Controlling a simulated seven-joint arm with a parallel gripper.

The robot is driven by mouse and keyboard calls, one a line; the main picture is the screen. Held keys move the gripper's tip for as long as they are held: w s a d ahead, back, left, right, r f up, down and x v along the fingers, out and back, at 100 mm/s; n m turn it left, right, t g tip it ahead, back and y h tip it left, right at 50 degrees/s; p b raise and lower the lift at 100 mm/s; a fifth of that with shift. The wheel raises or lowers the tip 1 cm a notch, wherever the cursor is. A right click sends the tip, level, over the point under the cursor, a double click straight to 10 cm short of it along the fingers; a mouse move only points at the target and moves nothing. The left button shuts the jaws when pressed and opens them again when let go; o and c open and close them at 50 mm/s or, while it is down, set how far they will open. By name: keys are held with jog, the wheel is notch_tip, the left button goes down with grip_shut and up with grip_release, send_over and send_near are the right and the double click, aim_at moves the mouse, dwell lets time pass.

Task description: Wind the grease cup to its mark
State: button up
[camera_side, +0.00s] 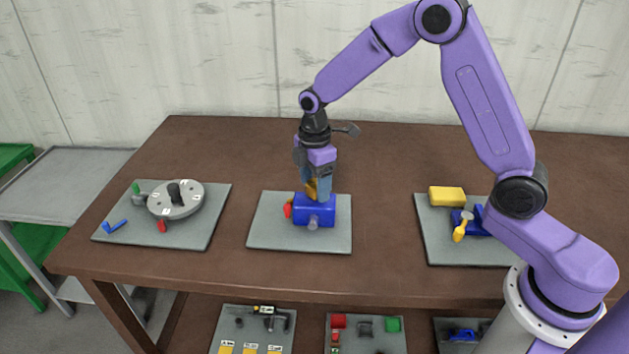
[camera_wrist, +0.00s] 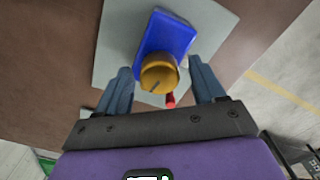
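The grease cup (camera_wrist: 159,74) is a yellow-orange round cap with a dark line on its top, on a blue block (camera_wrist: 167,34). In the side view the blue block (camera_side: 316,211) sits on the middle grey plate, and the cup (camera_side: 311,189) shows just above it, partly hidden by my fingers. My gripper (camera_side: 318,190) points down over the cup. In the wrist view my gripper (camera_wrist: 162,84) has its fingers apart, one on each side of the cup, with gaps showing. A red part (camera_wrist: 170,100) shows beside the cup; I cannot tell whether it is the mark.
The middle grey plate (camera_side: 262,236) has bare room around the block. A left plate (camera_side: 197,234) holds a grey dial (camera_side: 176,200) and small parts. A right plate (camera_side: 440,246) holds a yellow block (camera_side: 447,196) and a blue piece. More plates lie on a lower shelf.

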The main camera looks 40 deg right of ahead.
aim_at(315, 183)
jog(key=shift+r, duration=0.15)
notch_tip(315, 183, up, 17)
dwell(0.5)
jog(key=shift+s, duration=0.1)
jog(key=s+a+f+m, duration=0.2)
jog(key=s+f, duration=0.1)
jog(key=s, duration=1.3)
jog(key=s+d+f, duration=0.2)
jog(key=s+d, duration=0.1)
jog(key=s, duration=0.5)
jog(key=s+d+f+m, duration=0.1)
jog(key=s+d+f, duration=0.2)
jog(key=s, duration=0.6)
jog(key=shift+d, duration=0.3)
